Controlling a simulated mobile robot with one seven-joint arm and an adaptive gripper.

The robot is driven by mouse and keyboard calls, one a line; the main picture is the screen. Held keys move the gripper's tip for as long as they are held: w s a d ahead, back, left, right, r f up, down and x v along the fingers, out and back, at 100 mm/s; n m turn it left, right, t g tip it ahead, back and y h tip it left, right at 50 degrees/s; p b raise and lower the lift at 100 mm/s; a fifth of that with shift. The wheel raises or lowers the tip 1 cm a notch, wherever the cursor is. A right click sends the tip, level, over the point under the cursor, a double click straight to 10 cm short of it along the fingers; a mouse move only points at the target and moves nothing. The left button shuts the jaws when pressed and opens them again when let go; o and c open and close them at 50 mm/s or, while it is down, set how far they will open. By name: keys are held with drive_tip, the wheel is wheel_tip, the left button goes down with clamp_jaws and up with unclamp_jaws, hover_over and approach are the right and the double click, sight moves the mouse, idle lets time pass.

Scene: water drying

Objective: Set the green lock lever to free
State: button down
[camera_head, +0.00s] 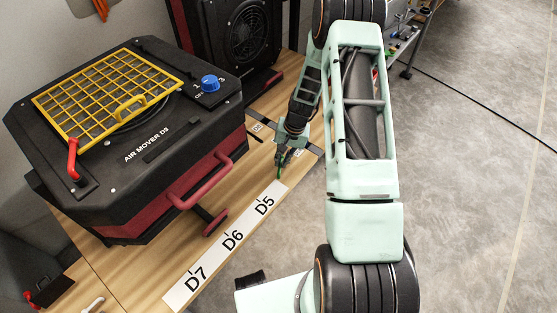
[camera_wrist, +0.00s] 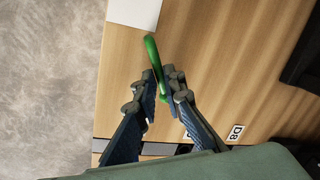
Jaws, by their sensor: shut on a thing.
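The green lever (camera_wrist: 152,52) shows in the wrist view between my gripper's two fingers (camera_wrist: 158,82), which are shut on it. Its rounded end sticks out past the fingertips over the wooden tabletop, and its lower part is partly hidden. In the head view my gripper (camera_head: 283,158) is low at the table edge, right of the air mover. Only a small bit of the green lever (camera_head: 279,173) shows there below the fingers. The markings for its lock and free positions cannot be made out.
The black and dark-red air mover D3 (camera_head: 155,155), with a yellow grille (camera_head: 107,95), red lever (camera_head: 73,158) and blue knob (camera_head: 210,83), stands on the wooden table. A white strip (camera_head: 222,248) reads D5, D6, D7. Open grey floor (camera_head: 470,180) lies to the right.

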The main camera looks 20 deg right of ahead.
drive_tip(key=m, duration=0.1)
drive_tip(key=d+m, duration=0.1)
drive_tip(key=shift+s+m+t, duration=0.3)
drive_tip(key=shift+s+m, duration=0.05)
drive_tip(key=shift+m, duration=0.05)
drive_tip(key=shift+s+d+m+h, duration=0.15)
drive_tip(key=shift+s+m+h, duration=0.1)
drive_tip(key=shift+m, duration=0.55)
drive_tip(key=shift+s+d+m+h, duration=0.15)
drive_tip(key=shift+s+m, duration=0.1)
drive_tip(key=shift+m, duration=0.55)
drive_tip(key=c, duration=2)
unclamp_jaws()
drive_tip(key=r, duration=0.4)
drive_tip(key=s+d+r, duration=0.1)
drive_tip(key=r, duration=0.3)
drive_tip(key=s+r, duration=0.1)
drive_tip(key=r, duration=0.2)
drive_tip(key=shift+d+r, duration=0.2)
drive_tip(key=shift+r, duration=0.2)
drive_tip(key=shift+r, duration=0.1)
